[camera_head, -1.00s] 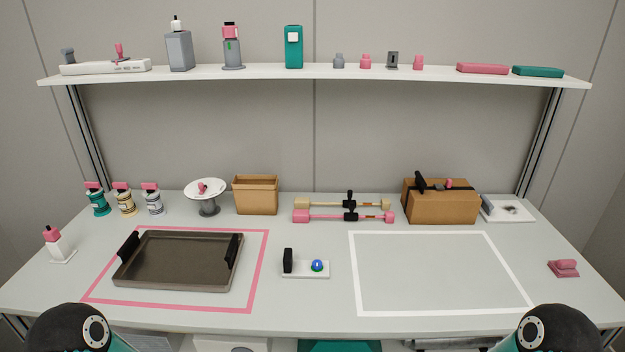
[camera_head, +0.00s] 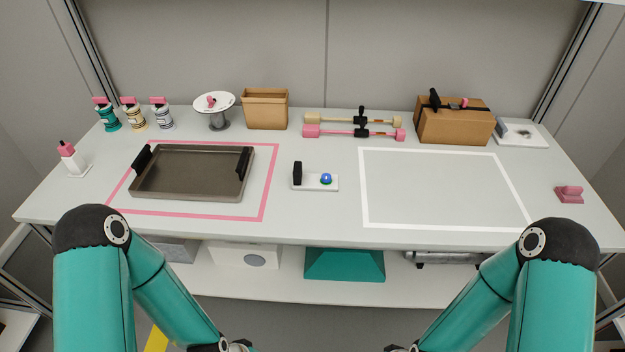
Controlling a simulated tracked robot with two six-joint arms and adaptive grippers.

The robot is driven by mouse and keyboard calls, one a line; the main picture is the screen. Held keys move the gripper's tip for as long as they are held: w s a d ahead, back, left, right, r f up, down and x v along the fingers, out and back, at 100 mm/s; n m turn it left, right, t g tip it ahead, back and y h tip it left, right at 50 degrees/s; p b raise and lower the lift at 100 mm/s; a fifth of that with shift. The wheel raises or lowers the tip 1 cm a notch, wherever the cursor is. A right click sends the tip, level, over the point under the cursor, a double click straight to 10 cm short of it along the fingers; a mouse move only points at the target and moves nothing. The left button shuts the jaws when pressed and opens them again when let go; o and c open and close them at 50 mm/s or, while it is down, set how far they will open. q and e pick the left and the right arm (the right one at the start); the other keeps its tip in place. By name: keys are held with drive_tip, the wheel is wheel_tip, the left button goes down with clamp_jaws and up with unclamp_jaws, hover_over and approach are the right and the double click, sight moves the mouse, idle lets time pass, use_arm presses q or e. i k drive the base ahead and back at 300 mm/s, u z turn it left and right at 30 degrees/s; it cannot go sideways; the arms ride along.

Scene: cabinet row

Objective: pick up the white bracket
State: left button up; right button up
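I cannot pick out a white bracket for certain. A white flat piece (camera_head: 535,139) with a grey block and a dark mark lies at the right back of the table, beside the cardboard box. A small white base (camera_head: 318,187) with a black post and a blue ball sits at the table's middle front. Both my arms reach down at the front of the table, the left one at left and the right one at right. Both grippers are below the picture's edge and out of view.
A dark tray (camera_head: 190,175) lies inside a pink outline. A white outline (camera_head: 362,190) to its right encloses bare table. A cardboard box (camera_head: 453,125), an open brown bin (camera_head: 265,110) and pink-capped bottles stand behind. A lower shelf (camera_head: 285,286) holds a teal tapered object (camera_head: 344,265).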

sight(302, 181)
drive_tip(key=u, duration=0.05)
drive_tip(key=k, duration=1)
drive_tip(key=z, duration=0.45)
drive_tip(key=i, duration=1.55)
drive_tip(key=u, duration=0.4)
